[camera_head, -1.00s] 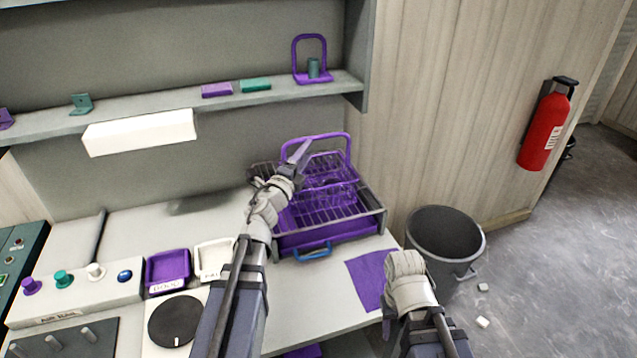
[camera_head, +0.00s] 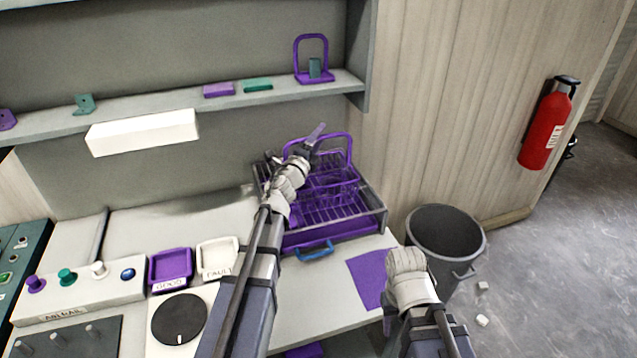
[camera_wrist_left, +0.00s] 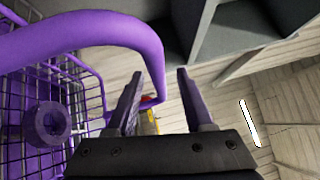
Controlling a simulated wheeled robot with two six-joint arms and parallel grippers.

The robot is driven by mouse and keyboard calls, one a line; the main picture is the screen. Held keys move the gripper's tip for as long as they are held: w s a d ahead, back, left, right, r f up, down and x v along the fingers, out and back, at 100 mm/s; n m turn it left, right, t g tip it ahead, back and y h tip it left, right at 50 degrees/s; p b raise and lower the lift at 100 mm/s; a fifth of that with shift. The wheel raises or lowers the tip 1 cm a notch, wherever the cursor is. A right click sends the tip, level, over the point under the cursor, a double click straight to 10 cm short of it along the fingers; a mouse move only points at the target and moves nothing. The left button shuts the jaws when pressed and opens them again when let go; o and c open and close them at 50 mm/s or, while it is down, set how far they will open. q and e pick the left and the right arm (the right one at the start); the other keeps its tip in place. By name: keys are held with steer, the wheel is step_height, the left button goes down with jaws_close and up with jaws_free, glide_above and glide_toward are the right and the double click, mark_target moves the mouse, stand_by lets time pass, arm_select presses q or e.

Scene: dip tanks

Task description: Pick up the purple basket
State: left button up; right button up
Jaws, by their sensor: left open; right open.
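The purple basket (camera_head: 336,189) has a wire body and a tall arched handle, and sits in a purple-based rack (camera_head: 325,235) on the bench. Its handle (camera_wrist_left: 92,28) looms large on the left of the left wrist view, with the wire mesh below and a round purple part inside. My left gripper (camera_head: 318,133) is open beside the top of the handle; its fingers (camera_wrist_left: 158,92) show in the wrist view. The handle passes close to the left finger; I cannot tell whether they touch. My right gripper (camera_head: 402,258) is low at the right, its fingers hidden.
A purple mat (camera_head: 368,278) lies right of the rack. A grey bin (camera_head: 446,240) stands beside the bench. The shelf (camera_head: 190,112) above holds small parts and a purple handled stand (camera_head: 311,62). A control panel (camera_head: 80,290) and trays are at the left.

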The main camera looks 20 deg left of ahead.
arm_select(q)
steer(key=shift+c, duration=0.4)
jaws_close()
stand_by(0.9)
